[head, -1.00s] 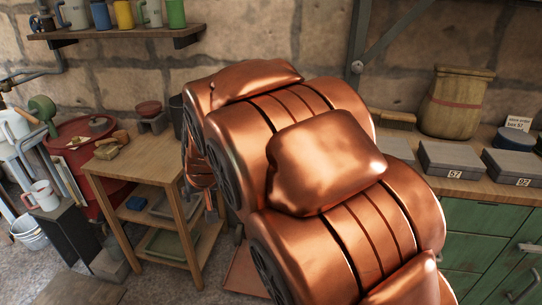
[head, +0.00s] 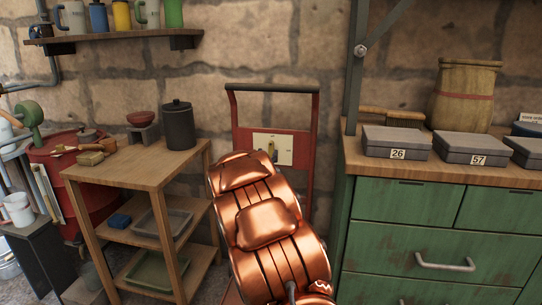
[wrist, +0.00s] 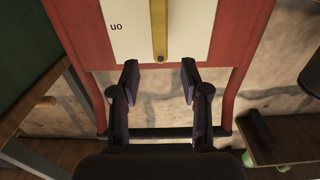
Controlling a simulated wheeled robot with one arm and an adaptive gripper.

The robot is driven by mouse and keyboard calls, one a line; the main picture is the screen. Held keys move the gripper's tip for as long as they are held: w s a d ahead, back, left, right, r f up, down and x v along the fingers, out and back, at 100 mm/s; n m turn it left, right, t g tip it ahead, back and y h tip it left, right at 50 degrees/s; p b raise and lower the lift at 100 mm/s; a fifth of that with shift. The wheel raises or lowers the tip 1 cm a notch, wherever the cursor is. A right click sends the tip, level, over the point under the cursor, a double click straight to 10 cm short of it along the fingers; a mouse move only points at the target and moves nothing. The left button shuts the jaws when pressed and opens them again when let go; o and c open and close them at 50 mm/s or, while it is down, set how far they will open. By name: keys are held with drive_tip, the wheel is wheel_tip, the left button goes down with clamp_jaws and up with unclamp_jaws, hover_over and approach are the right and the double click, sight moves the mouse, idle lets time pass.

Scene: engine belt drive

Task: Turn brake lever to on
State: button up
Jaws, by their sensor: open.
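The brake lever (wrist: 159,28) is a brass bar on a white panel (wrist: 192,30) set in a red frame. In the wrist view, which shows the panel upside down, the lever stands upright, with a round pivot at its lower end. The word "on" is printed to its left there. My gripper (wrist: 160,78) is open and empty, its two dark fingers apart just below the pivot, one on each side of the lever's line. In the head view the white panel (head: 286,146) and lever (head: 271,148) show partly above my copper arm, which hides my gripper.
A red hand-truck-like frame (head: 310,160) with a dark top bar carries the panel. A wooden shelf table (head: 150,168) stands left, with a dark canister (head: 178,127). A green drawer cabinet (head: 400,212) with grey boxes stands close right.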

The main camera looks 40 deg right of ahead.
sight(271, 148)
drive_tip(key=shift+b+x, duration=0.55)
drive_tip(key=shift+x, duration=3.3)
clamp_jaws()
